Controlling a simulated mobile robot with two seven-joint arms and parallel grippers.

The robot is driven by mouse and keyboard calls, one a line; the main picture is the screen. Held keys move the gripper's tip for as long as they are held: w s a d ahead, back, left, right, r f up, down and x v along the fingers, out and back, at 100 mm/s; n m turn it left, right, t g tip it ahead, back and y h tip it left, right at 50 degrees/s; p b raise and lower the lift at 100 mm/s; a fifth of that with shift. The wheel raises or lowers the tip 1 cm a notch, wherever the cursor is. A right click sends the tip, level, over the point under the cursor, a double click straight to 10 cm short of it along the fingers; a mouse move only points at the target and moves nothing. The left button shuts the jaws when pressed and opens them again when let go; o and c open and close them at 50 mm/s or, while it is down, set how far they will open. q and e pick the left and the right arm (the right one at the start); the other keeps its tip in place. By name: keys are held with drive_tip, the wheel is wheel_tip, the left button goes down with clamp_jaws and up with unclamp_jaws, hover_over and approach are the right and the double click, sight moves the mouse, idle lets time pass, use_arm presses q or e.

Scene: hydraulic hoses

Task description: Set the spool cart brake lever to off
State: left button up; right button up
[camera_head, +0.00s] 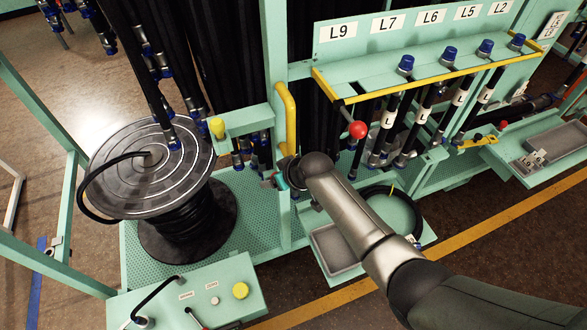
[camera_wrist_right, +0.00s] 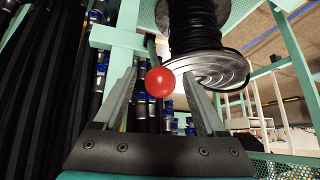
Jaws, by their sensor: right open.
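The black hose spool (camera_head: 150,160) stands on a green perforated base at left. It also shows in the right wrist view (camera_wrist_right: 212,70). A red ball knob (camera_wrist_right: 160,82) on a short dark rod shows in the right wrist view, between the lines of my right gripper's fingers (camera_wrist_right: 160,100); the fingers are open and do not visibly touch it. In the head view, my right gripper (camera_head: 275,181) is beside a green post, right of the spool. A yellow knob (camera_head: 217,127) tops a bracket beside the spool. No marking shows which handle is the brake lever.
Another red ball knob (camera_head: 358,130) hangs under the labelled hose rack (camera_head: 420,58). A yellow grab handle (camera_head: 286,118) is fixed to the post near my gripper. A control box (camera_head: 225,285) with levers and buttons is at the front left. Hoses hang behind the bracket.

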drive_tip(key=p+v, duration=0.2)
drive_tip(key=v, duration=1)
drive_tip(key=shift+p, duration=0.3)
drive_tip(key=shift+d, duration=0.1)
drive_tip(key=s+d+f+m+g+h+b, duration=0.1)
drive_tip(key=s+d+f+b, duration=0.25)
drive_tip(key=f, duration=0.85)
drive_tip(key=s+d+f+m+h+b, duration=0.1)
drive_tip(key=s+d+f+b, duration=0.3)
drive_tip(key=f, duration=0.7)
drive_tip(key=s+d+f+m+g+h+b, duration=0.1)
drive_tip(key=s+d+f+b, duration=0.4)
drive_tip(key=f, duration=0.7)
drive_tip(key=s+d+f+g+b, duration=0.1)
drive_tip(key=s+f+b, duration=0.1)
drive_tip(key=s+f, duration=0.4)
drive_tip(key=s+d+f+g+h+b, duration=0.1)
drive_tip(key=s+f, duration=0.5)
drive_tip(key=s, duration=0.6)
drive_tip(key=s+d+f+m+g+b, duration=0.1)
drive_tip(key=s+f+b, duration=0.2)
drive_tip(key=s+f, duration=0.3)
drive_tip(key=s, duration=0.3)
drive_tip(key=shift+s+f, duration=0.2)
drive_tip(key=shift+s, duration=0.05)
